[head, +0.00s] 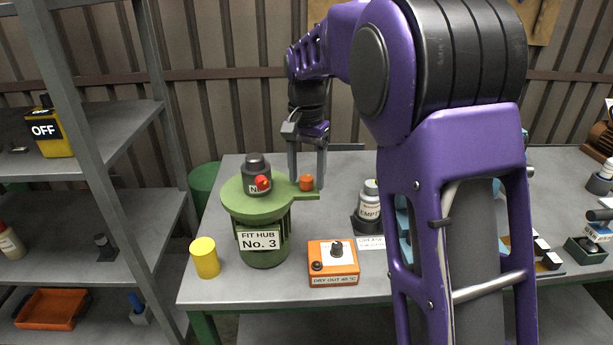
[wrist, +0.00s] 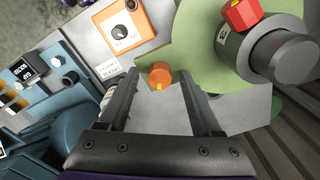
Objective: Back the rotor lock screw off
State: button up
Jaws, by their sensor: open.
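An orange knob (head: 306,183) with a yellow mark sits on the side arm of a green hub (head: 264,245) labelled "FIT HUB No. 3". It is likely the rotor lock screw, though no label names it. It also shows in the wrist view (wrist: 159,74). My gripper (head: 306,178) points down with its fingers apart, one on each side of the orange knob. In the wrist view its fingertips (wrist: 157,76) flank the knob with gaps showing. A dark grey cylinder (head: 257,165) with a red knob (head: 263,183) stands on top of the hub.
A yellow cylinder (head: 205,258) stands left of the hub. An orange "DRY OUT" box (head: 333,277) sits in front, to its right. A bottle marked "EMPTY" (head: 370,210) stands right of the gripper. A grey shelf (head: 100,130) stands at the left.

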jog(key=shift+f, duration=0.1)
grip_shut()
dwell(0.3)
